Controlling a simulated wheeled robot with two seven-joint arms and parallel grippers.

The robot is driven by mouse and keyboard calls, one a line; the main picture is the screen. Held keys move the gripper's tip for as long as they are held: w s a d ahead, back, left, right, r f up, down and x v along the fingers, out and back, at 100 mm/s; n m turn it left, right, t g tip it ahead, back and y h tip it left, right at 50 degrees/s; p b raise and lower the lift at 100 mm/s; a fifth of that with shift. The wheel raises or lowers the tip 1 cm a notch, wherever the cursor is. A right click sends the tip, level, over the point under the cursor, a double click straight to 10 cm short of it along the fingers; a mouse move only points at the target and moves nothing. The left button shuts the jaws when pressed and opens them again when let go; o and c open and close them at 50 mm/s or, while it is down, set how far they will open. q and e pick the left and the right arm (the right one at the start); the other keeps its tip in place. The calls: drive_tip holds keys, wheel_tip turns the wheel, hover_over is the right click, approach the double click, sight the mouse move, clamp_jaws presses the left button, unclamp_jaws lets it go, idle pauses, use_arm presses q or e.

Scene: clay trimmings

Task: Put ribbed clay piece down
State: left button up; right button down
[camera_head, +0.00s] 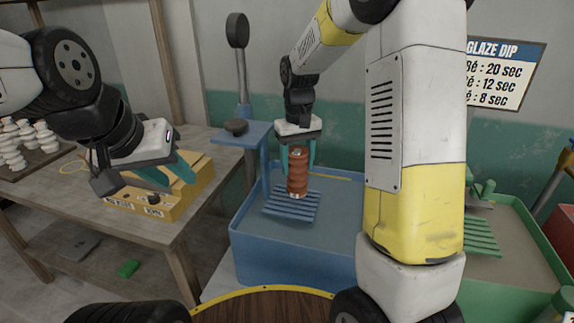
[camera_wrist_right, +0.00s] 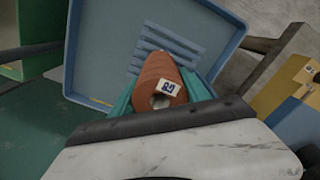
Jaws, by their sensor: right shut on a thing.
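The ribbed clay piece (camera_head: 298,174) is a reddish-brown ribbed cylinder, upright between the fingers of my right gripper (camera_head: 298,160). In the right wrist view the clay piece (camera_wrist_right: 161,80) shows its open end and a white label. My right gripper (camera_wrist_right: 162,95) is shut on it. The piece is over the slatted blue rack (camera_head: 290,207) in the blue basin (camera_head: 300,257); I cannot tell whether its bottom touches the slats. My left gripper (camera_head: 180,172) is at the left, over the yellow box (camera_head: 165,200) on the wooden table; whether its jaws are open is unclear.
A green basin (camera_head: 500,240) with a green rack stands at the right. A wooden table (camera_head: 130,226) is at the left, with white pieces (camera_head: 18,140) on a board. A blue stand (camera_head: 242,134) rises behind the blue basin. A glaze dip sign (camera_head: 497,75) hangs on the wall.

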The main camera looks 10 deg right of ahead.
sight(293, 172)
drive_tip(key=shift+w+a+f, duration=0.15)
drive_tip(key=shift+f, duration=0.45)
drive_tip(key=shift+w+a+f, duration=0.15)
drive_tip(key=shift+a+f, duration=0.05)
drive_tip(key=shift+f, duration=0.4)
drive_tip(key=shift+w+a+f, duration=0.15)
drive_tip(key=shift+f, duration=0.45)
drive_tip(key=shift+f, duration=0.1)
drive_tip(key=c, duration=0.5)
unclamp_jaws()
